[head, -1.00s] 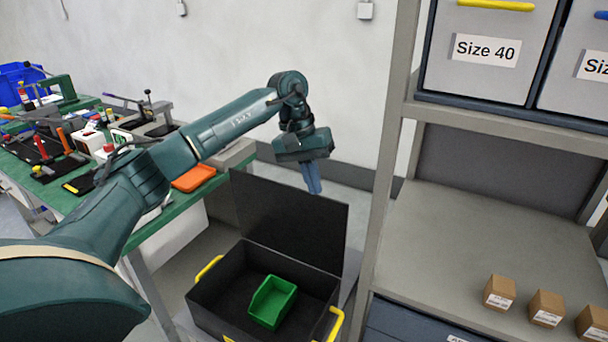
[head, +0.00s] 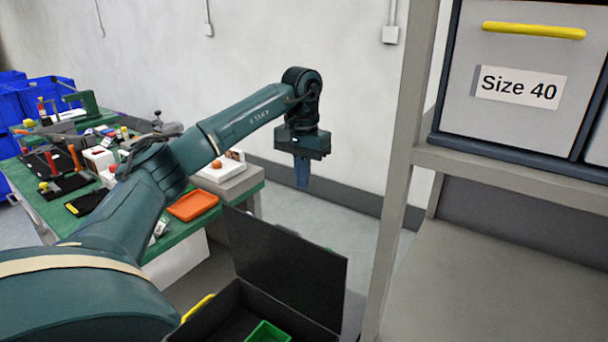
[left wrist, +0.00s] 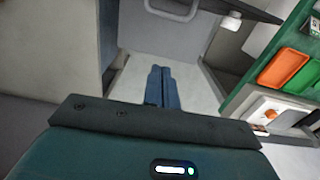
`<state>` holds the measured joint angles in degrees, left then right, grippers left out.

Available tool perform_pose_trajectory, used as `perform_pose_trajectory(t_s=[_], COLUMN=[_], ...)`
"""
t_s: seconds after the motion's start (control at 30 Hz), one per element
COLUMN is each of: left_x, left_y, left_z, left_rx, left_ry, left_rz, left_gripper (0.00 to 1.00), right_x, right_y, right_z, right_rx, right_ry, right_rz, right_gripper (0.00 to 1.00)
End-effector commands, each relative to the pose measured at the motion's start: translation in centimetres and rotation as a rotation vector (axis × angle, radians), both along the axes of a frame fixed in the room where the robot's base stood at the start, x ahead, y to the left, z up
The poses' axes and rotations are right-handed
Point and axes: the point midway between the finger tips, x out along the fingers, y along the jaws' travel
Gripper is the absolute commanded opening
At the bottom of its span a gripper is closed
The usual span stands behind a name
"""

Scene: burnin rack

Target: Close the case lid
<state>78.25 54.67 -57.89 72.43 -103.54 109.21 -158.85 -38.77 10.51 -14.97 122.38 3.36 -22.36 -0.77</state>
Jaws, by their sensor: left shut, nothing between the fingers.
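The black case (head: 210,325) stands low in the head view, cut off by the bottom edge. Its lid (head: 285,265) is open and stands upright at the back of the case. A green bin (head: 268,332) sits inside the case, partly out of frame. My left gripper (head: 302,184) is shut and empty, pointing down, above and behind the lid and apart from it. In the left wrist view, the shut fingers (left wrist: 161,88) show over the floor. My right gripper is not in view.
A green workbench (head: 165,235) with tools and an orange tray (head: 193,204) stands at the left. A grey shelf rack (head: 400,170) with a bin labelled Size 40 (head: 515,90) stands at the right.

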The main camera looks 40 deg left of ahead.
Motion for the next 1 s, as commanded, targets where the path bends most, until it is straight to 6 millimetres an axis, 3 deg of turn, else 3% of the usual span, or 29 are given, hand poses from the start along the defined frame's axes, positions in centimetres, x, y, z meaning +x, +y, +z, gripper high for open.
perform_pose_trajectory(t_s=[0.3, 0.6, 1.0], left_x=[-0.2, -3.4, -3.9], left_y=[-0.1, -0.4, -0.6], left_z=[-7.2, -7.5, -7.7], left_rx=[0.000, 0.001, -0.001], left_ry=[0.006, 0.000, 0.001], left_rz=[0.000, 0.001, 0.000], left_gripper=[0.00, 0.00, 0.00], right_x=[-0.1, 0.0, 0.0], right_y=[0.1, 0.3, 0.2], right_z=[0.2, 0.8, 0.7], right_rx=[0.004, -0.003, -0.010], right_ry=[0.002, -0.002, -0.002], right_rz=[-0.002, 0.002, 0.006], right_gripper=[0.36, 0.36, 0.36])
